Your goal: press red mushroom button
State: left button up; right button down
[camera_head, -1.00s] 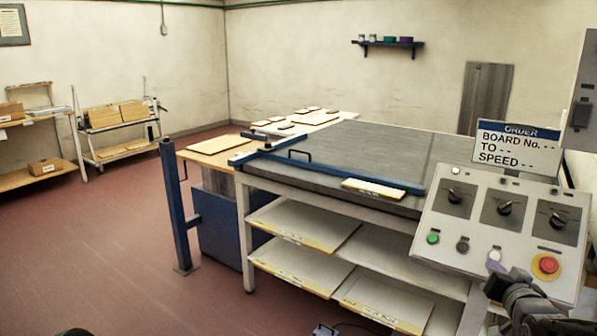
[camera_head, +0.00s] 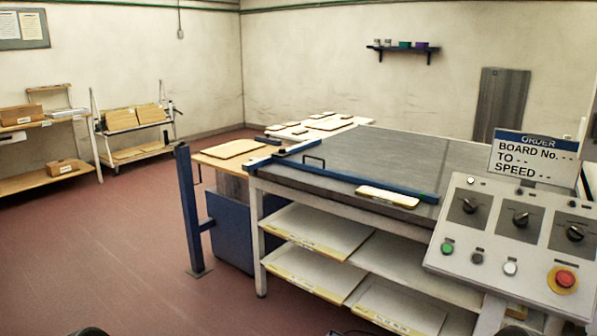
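The red mushroom button (camera_head: 565,279) sits on a yellow round plate at the lower right of the grey sloped control panel (camera_head: 465,262). Nothing touches it or covers it. To its left are a white button (camera_head: 510,268), a dark grey button (camera_head: 477,258) and a green button (camera_head: 447,248). Neither gripper's fingers show. Small dark shapes at the bottom edge, at the lower left and below the panel, may be parts of my arms; I cannot tell.
An ORDER sign (camera_head: 535,158) stands above the panel, and black rotary knobs (camera_head: 520,219) sit in its upper half. A grey-topped table (camera_head: 375,165) with lower shelves stands left of it. A blue post (camera_head: 187,210) stands farther left. The red floor at left is clear.

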aim_at(565, 277)
jog(key=k+j+z, duration=0.15)
jog(key=z, duration=1.1)
